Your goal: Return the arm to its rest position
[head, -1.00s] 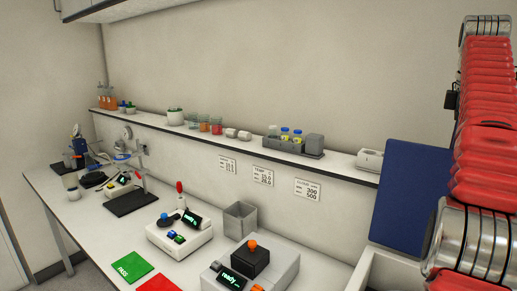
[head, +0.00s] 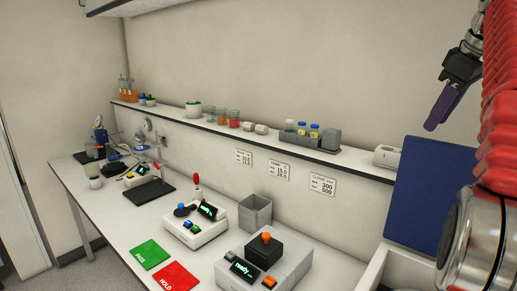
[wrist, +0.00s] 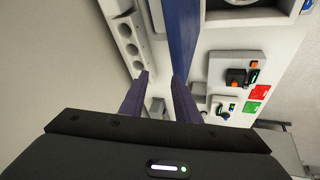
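My red arm (head: 500,130) rises along the right edge of the head view. My gripper (head: 436,122) shows at the upper right, high above the shelf end and the blue panel, with its purple fingers pointing down. In the wrist view my gripper (wrist: 160,76) has its two purple fingers apart, with a gap between them and nothing held. Part of my arm is cut off by the frame edge.
A blue panel (head: 430,195) stands close below my gripper. A wall shelf (head: 220,130) carries jars and a grey bottle rack (head: 308,144). The bench holds several devices, a grey bin (head: 256,211), a green PASS card (head: 151,254) and a red HOLD card (head: 173,276).

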